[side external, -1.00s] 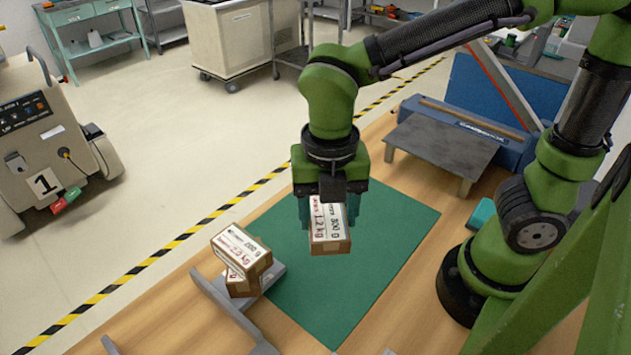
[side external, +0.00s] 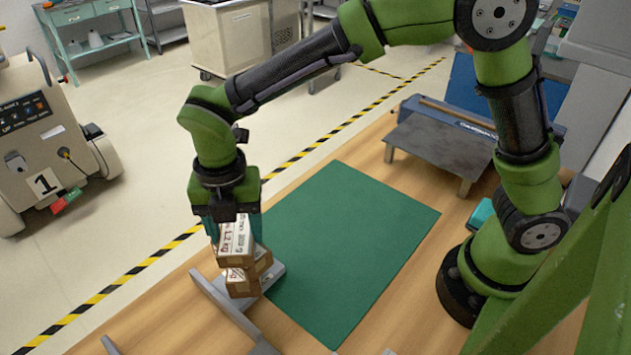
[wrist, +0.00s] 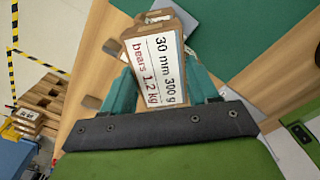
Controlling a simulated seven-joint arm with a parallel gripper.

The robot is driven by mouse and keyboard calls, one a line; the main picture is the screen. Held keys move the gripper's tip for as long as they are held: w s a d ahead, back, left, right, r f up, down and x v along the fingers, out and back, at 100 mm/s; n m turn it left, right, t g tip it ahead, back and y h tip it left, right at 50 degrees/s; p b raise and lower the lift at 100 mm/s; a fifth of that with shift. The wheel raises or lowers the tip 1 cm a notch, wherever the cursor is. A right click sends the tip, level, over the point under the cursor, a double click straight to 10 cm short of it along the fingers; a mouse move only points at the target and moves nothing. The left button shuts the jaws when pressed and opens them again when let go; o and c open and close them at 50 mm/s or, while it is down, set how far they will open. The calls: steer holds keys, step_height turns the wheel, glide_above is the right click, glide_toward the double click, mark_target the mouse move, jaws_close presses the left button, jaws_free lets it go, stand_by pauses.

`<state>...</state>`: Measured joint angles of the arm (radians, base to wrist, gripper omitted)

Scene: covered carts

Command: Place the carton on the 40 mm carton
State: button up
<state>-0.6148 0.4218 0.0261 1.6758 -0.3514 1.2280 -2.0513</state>
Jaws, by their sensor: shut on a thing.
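My gripper (side external: 232,232) is shut on a carton (side external: 237,240) with a white label. In the wrist view this carton (wrist: 157,66) reads 30 mm, 300 g, bears 1.2 kg, and sits between the teal fingers. Below it in the side view are two stacked brown cartons, an upper one (side external: 263,261) and a lower one (side external: 243,288), largely covered by the held carton and gripper. I cannot tell whether the held carton touches the upper one. Part of a carton (wrist: 162,15) shows beyond it in the wrist view. No 40 mm marking is readable.
The stack stands by a grey rail frame (side external: 222,302) at the left edge of the green mat (side external: 345,245). The mat is clear. A low grey table (side external: 435,148) and a blue case (side external: 485,138) stand at the back right of the wooden surface.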

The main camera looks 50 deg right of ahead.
mark_target(236, 232)
steer(key=shift+f, duration=0.15)
steer(key=o, duration=1.3)
step_height(236, 232, up, 12)
steer(key=s+d+r+m+t+y, duration=0.1)
steer(key=s+d+r+m+t, duration=0.1)
steer(key=d+m, duration=0.55)
steer(key=s+d+r+m+t+y, duration=0.1)
steer(key=s+d+r+m, duration=0.15)
steer(key=d+m, duration=0.5)
steer(key=shift+s+d+f+m+t, duration=0.7)
steer(key=shift+s+d+m, duration=0.5)
steer(key=shift+m, duration=1.5)
steer(key=shift+s+d+f+m+t, duration=0.75)
steer(key=shift+s+d+m, duration=0.45)
steer(key=shift+m, duration=1.5)
steer(key=shift+s+d+f+m+t, duration=0.7)
steer(key=shift+s+d+m, duration=0.5)
steer(key=shift+m, duration=1.5)
